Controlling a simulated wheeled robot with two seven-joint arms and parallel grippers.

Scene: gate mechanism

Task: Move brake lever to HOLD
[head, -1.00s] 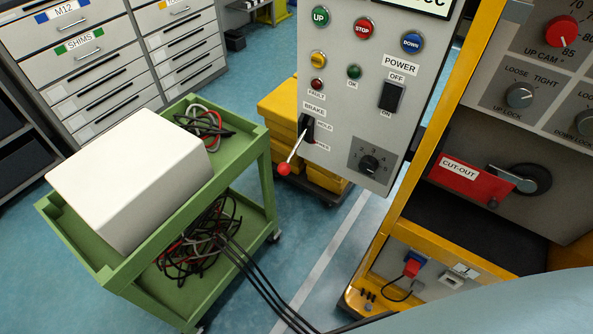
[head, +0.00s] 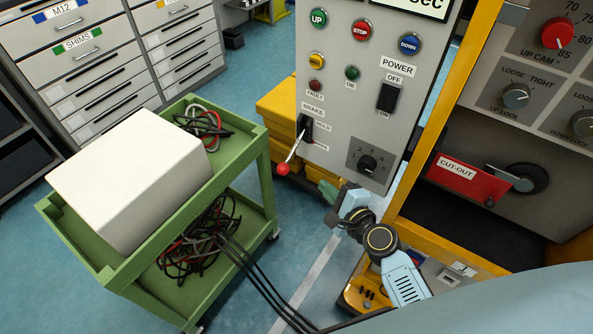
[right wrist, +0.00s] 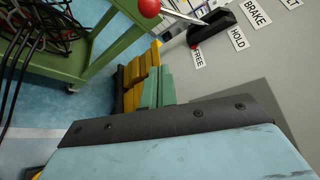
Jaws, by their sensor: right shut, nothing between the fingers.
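The brake lever (head: 291,152) has a red ball knob and a thin metal shaft. It comes out of a black slot on the grey control panel and slants down and to the left. Labels HOLD and FREE stand beside the slot. In the right wrist view the knob (right wrist: 150,7) is at the top edge, with the FREE label (right wrist: 197,57) below the black slot and the HOLD label (right wrist: 238,38) further right. My right gripper (head: 334,201) is just under the panel's lower edge, below and right of the knob, apart from it. Its teal fingers (right wrist: 157,88) are shut and empty.
A green cart (head: 120,268) with a white box (head: 130,175) and cables stands left of the lever. Yellow bins (head: 280,100) are behind the panel. A yellow frame (head: 440,110) with a red CUT-OUT handle (head: 465,180) is at right.

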